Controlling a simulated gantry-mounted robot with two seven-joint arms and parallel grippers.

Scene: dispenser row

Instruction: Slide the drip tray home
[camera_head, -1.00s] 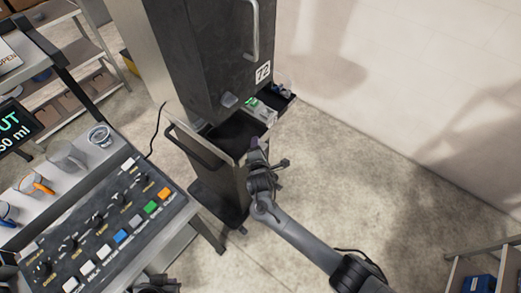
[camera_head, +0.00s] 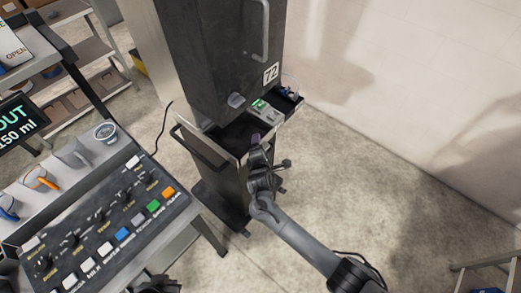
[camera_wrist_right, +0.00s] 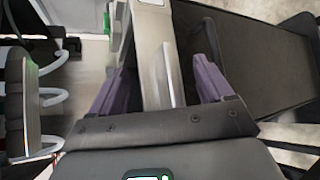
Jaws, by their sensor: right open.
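The drip tray (camera_head: 236,134) is a dark, shallow drawer with a pale metal rim. It sticks out from the front of the tall black cabinet (camera_head: 215,60) marked 72. A black bar handle (camera_head: 198,148) runs along its left front. My right gripper (camera_head: 256,144) is at the tray's right side wall. In the right wrist view my right gripper (camera_wrist_right: 165,78) is open, its two purple fingers on either side of a pale metal wall, with the dark tray floor (camera_wrist_right: 255,60) to the right. Contact with the wall cannot be told. A dark piece at the bottom edge may be my left gripper, mostly cut off.
A small drawer (camera_head: 285,101) with a green-lit module (camera_head: 262,106) stands open right of the tray. A control panel (camera_head: 105,235) with coloured buttons and cups beside it fills the lower left. A shelf rack stands behind at upper left.

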